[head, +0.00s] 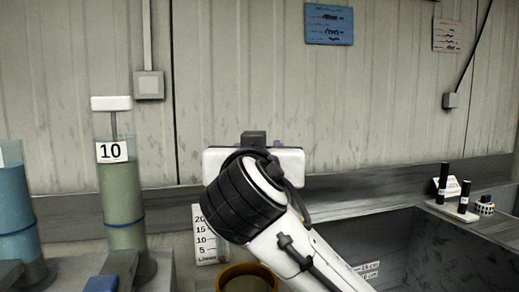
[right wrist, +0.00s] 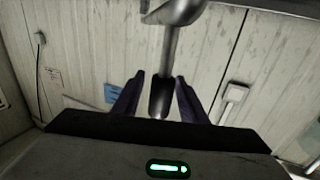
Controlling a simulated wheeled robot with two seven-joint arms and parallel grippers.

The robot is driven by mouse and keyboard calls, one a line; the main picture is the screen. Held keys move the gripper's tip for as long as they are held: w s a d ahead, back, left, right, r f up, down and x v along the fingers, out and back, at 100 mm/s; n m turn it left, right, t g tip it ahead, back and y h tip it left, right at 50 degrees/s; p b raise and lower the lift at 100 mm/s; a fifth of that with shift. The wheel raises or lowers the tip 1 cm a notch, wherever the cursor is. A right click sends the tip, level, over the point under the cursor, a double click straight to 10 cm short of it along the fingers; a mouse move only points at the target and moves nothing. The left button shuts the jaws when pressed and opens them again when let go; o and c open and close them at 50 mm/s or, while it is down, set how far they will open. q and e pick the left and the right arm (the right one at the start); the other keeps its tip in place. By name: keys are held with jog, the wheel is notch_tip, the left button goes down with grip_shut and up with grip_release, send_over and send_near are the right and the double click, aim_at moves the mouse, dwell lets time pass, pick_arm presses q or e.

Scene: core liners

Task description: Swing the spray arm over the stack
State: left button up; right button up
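My right arm comes in from the lower right in the head view, and its wrist hides most of my right gripper (head: 277,143). In the right wrist view the two dark purple fingers of the right gripper (right wrist: 159,76) stand apart, one on each side of a dark rod-like handle (right wrist: 160,98). Narrow gaps show beside the handle. The handle hangs from a grey metal tube (right wrist: 172,12), which looks like the spray arm. A round brass-rimmed vessel (head: 247,268), perhaps the top of the stack, is partly visible below my wrist in the head view. My left gripper is not in view.
A green cylinder marked 10 (head: 121,200) and a blue cylinder (head: 16,210) stand at the left. A white scale card (head: 208,240) is beside the vessel. A dark sink (head: 420,255) lies at the right, with small black bottles (head: 464,197) on its ledge.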

jog(key=shift+s, duration=0.2)
jog(key=s+b, duration=0.1)
jog(key=s, duration=0.9)
jog(key=shift+a+b, duration=0.25)
jog(key=shift+b, duration=0.1)
